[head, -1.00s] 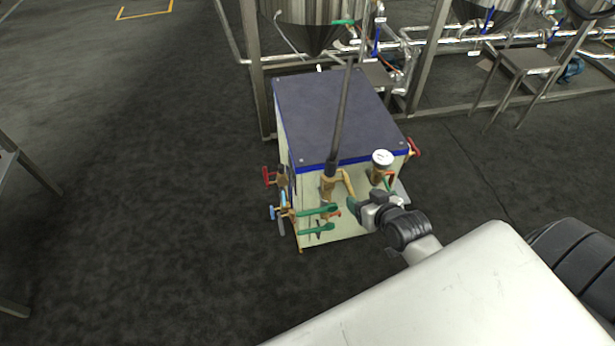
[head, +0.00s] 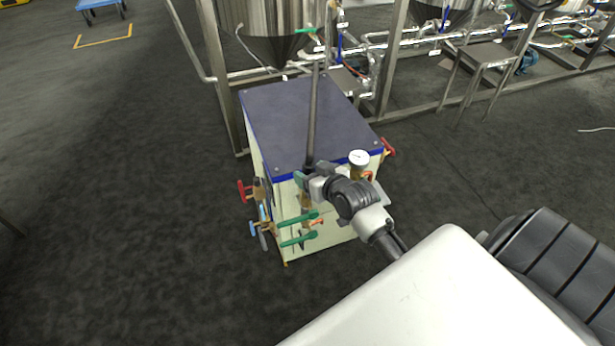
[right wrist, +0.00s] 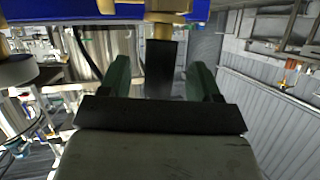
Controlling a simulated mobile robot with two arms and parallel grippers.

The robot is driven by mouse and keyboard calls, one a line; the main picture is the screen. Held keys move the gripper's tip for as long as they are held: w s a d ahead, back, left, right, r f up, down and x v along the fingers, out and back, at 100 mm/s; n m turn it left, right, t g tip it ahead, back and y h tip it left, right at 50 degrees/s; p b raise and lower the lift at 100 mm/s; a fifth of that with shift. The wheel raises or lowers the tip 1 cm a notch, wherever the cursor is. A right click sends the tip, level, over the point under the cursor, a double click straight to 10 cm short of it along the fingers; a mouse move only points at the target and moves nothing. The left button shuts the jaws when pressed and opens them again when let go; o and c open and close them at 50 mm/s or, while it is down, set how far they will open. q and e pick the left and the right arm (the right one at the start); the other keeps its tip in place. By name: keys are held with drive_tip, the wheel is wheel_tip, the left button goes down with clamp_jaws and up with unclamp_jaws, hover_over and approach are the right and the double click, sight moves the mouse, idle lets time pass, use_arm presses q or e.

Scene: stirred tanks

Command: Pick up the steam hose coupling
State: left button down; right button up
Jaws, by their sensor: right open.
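The steam hose coupling appears to be the brass piece (right wrist: 162,28) at the end of a dark hose (head: 313,110). The hose rises in front of the boxy cream unit with a dark blue top (head: 300,105). My right gripper (head: 306,180) is at the lower end of the hose and partly hides the coupling in the head view. In the right wrist view, its two green fingers (right wrist: 160,80) stand open, one on each side of the dark hose (right wrist: 160,62), with gaps between. My left gripper is not in view.
Green-handled valves (head: 298,240) and a red handle (head: 245,190) stick out of the unit close to the gripper. A round white gauge (head: 358,157) stands just right of it. Steel tanks (head: 275,30) on frames stand behind.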

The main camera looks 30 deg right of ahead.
drive_tip(key=shift+x, duration=1.05)
drive_tip(key=c, duration=1.1)
drive_tip(key=shift+r, duration=0.1)
